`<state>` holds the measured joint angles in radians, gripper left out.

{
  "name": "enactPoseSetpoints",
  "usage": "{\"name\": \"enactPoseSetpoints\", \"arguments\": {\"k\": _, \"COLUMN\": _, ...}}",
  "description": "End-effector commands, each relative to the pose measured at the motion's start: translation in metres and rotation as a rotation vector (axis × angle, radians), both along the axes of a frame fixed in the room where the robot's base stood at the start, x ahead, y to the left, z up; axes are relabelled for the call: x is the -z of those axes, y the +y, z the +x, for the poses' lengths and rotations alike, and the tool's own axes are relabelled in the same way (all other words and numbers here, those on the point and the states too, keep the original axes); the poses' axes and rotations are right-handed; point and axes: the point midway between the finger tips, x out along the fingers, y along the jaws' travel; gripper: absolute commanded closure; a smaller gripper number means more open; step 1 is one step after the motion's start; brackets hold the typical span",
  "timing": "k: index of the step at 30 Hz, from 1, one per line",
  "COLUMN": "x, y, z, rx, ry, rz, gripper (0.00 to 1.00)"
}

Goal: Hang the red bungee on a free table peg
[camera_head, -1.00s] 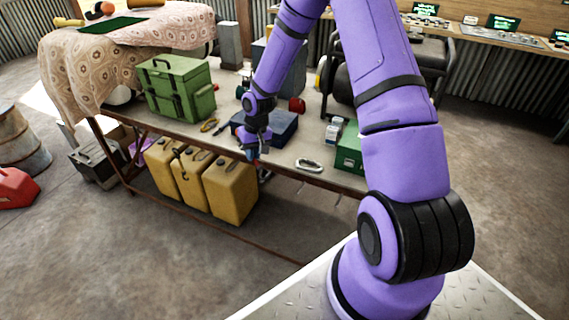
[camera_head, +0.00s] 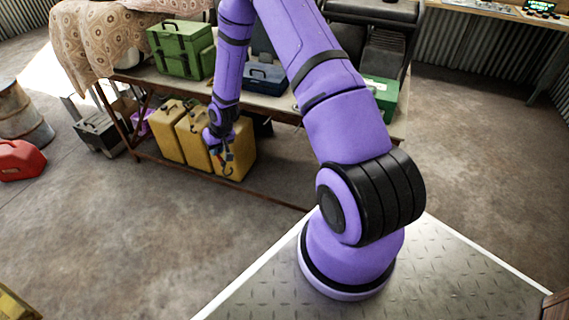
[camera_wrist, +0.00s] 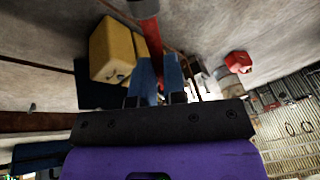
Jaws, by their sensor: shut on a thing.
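My gripper (camera_head: 221,149) is in front of the table's front edge and below its top, before the yellow jerry cans. In the wrist view its blue fingers (camera_wrist: 153,78) are shut on the red bungee (camera_wrist: 147,32), which runs up out of the picture between them. In the head view a small dark hook end (camera_head: 229,170) hangs below the fingers. The table (camera_head: 262,103) is partly covered by my arm. Its pegs are hard to make out in the head view. A small grey peg-like thing (camera_wrist: 32,106) shows near a brown edge in the wrist view.
Yellow jerry cans (camera_head: 168,133) stand on the low shelf under the table. A green box (camera_head: 180,50) and a blue toolbox (camera_head: 266,78) sit on top. A red fuel can (camera_head: 20,160) is on the floor at left. The floor in front is clear.

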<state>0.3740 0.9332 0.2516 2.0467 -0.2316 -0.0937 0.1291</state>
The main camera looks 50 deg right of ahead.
Motion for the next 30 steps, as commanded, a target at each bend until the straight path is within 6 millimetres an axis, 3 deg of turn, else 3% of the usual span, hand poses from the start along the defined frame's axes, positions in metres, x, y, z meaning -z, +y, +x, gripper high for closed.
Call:
{"name": "enactPoseSetpoints", "arguments": {"k": 6, "x": 0.044, "y": -0.050, "z": 0.003, "rx": 0.122, "ry": -0.226, "rz": -0.033, "gripper": 1.00}}
{"name": "enactPoseSetpoints", "arguments": {"k": 14, "x": 0.080, "y": -0.109, "z": -0.011, "rx": 0.260, "ry": -0.507, "rz": -0.111, "gripper": 1.00}}
{"name": "enactPoseSetpoints", "arguments": {"k": 20, "x": 0.101, "y": -0.154, "z": -0.039, "rx": 0.376, "ry": -0.714, "rz": -0.207, "gripper": 1.00}}
{"name": "enactPoseSetpoints", "arguments": {"k": 24, "x": 0.112, "y": -0.183, "z": -0.069, "rx": 0.462, "ry": -0.842, "rz": -0.292, "gripper": 1.00}}
{"name": "enactPoseSetpoints", "arguments": {"k": 30, "x": 0.118, "y": -0.211, "z": -0.111, "rx": 0.562, "ry": -0.963, "rz": -0.403, "gripper": 1.00}}
